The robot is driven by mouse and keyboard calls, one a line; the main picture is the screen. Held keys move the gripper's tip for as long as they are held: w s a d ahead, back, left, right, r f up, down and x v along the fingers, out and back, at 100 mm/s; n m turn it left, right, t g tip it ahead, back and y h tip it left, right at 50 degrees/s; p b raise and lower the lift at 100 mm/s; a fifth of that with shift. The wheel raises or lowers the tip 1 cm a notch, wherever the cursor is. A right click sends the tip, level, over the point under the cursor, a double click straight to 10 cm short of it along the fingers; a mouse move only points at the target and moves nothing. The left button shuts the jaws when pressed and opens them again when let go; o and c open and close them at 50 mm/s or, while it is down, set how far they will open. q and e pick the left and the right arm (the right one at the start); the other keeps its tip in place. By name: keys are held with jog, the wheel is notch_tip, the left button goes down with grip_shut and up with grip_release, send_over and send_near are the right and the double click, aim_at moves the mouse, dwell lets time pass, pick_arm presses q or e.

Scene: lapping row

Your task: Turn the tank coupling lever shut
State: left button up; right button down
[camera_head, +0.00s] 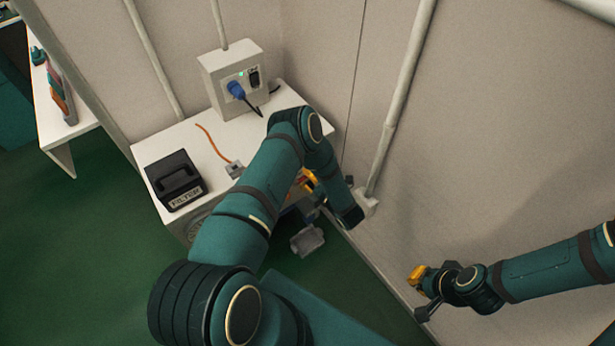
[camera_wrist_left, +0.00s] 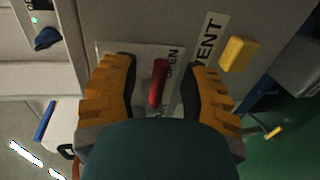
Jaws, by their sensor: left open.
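A red lever (camera_wrist_left: 157,84) shows in the left wrist view, in front of a pale label plate with the word OPEN to its right; other lettering is partly covered. My left gripper (camera_wrist_left: 163,92) is open, with one orange finger on each side of the lever and gaps between. In the head view my left gripper (camera_head: 308,182) is mostly hidden behind my own arm, and the lever is not visible there. My right gripper (camera_head: 422,290) is low at the right, near the wall, away from the lever; its jaw opening is unclear.
A VENT label (camera_wrist_left: 207,50) and a yellow block (camera_wrist_left: 237,53) are right of the lever. In the head view, a white cabinet (camera_head: 215,135) carries a black FILTER box (camera_head: 174,178) and a grey socket box (camera_head: 230,75) with a blue plug. A wall pipe (camera_head: 402,100) stands right of my left arm.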

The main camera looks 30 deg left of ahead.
pick_arm(q)
jog(key=shift+w+a+f, duration=0.1)
jog(key=shift+w+a, duration=0.15)
jog(key=shift+a, duration=0.4)
jog(key=shift+c, duration=0.3)
grip_shut()
